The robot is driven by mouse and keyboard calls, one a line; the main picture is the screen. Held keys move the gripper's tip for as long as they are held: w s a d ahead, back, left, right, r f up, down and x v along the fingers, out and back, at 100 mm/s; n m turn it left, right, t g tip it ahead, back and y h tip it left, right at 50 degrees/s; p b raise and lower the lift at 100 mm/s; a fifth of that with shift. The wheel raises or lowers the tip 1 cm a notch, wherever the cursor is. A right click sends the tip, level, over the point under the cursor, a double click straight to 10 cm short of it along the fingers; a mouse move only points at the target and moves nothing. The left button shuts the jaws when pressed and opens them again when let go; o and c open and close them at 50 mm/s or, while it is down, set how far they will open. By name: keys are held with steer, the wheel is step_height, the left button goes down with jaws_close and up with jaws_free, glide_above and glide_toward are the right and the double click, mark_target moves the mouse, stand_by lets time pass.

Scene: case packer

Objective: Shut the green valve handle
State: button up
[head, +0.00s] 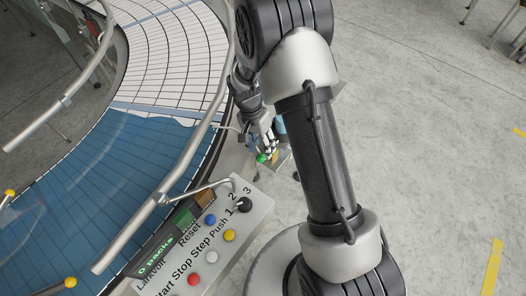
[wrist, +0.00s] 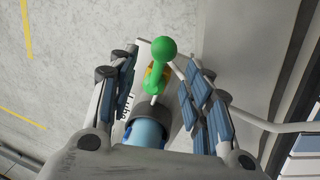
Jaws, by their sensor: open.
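The green valve handle (wrist: 163,50) shows in the wrist view as a lever with a round ball end. It lies in the gap between the fingers of my gripper (wrist: 158,78), which are spread to its left and right without visibly closing on it. Below it a blue cylinder with a grey collar (wrist: 148,130) sits close to my palm. In the head view the green handle (head: 262,158) is a small spot just below my gripper (head: 264,143), beside the conveyor's outer edge. My arm hides part of that area.
A control panel (head: 247,205) with coloured buttons and a black knob stands below the valve in the head view. A curved conveyor (head: 110,160) with metal guide rails (head: 205,110) fills the left side. The grey floor (head: 430,130) to the right is mostly open.

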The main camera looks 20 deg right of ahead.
mark_target(263, 154)
steer(key=shift+s+d+f, duration=0.15)
steer(key=shift+f, duration=0.8)
steer(key=shift+s+d+f, duration=0.1)
steer(key=shift+f, duration=0.8)
steer(key=shift+c, duration=0.4)
jaws_close()
